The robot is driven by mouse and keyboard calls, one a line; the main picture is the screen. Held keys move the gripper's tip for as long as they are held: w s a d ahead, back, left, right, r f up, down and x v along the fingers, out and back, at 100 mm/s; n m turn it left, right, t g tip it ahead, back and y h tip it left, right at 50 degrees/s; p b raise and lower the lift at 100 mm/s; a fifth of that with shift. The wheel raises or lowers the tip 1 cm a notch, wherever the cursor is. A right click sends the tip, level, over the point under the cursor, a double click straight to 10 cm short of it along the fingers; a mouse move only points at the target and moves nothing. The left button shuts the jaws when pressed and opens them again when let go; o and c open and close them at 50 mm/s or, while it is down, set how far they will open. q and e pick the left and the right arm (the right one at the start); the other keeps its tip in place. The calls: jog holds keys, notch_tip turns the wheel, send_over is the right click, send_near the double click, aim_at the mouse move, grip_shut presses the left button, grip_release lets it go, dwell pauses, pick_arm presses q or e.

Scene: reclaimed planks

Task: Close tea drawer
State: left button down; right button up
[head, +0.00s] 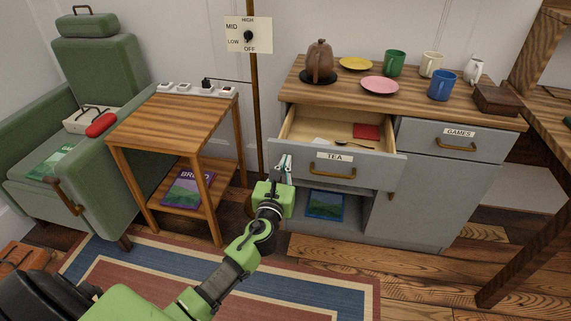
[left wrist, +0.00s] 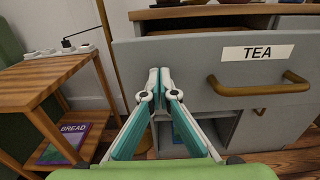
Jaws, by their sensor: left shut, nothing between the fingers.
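The tea drawer (head: 314,160) is pulled out of the grey cabinet, with its label "TEA" and a brass handle (head: 332,174) on the front. A red packet (head: 367,131) and a wooden spoon show inside it. My left gripper (head: 285,158) is at the left end of the drawer front, its fingers together and empty. In the left wrist view the shut fingertips (left wrist: 160,72) overlap the left part of the drawer front (left wrist: 190,60), left of the handle. I cannot tell whether they touch it. My right gripper is not in view.
The cabinet top (head: 425,98) holds a brown teapot, plates and several mugs. The games drawer (head: 452,140) beside the tea drawer is shut. A wooden side table (head: 178,118) and a thin pole (head: 256,100) stand left of the drawer. A rug (head: 320,290) lies in front.

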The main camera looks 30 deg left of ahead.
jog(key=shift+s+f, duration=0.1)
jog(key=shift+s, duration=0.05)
pick_arm(q)
jog(key=shift+w, duration=0.15)
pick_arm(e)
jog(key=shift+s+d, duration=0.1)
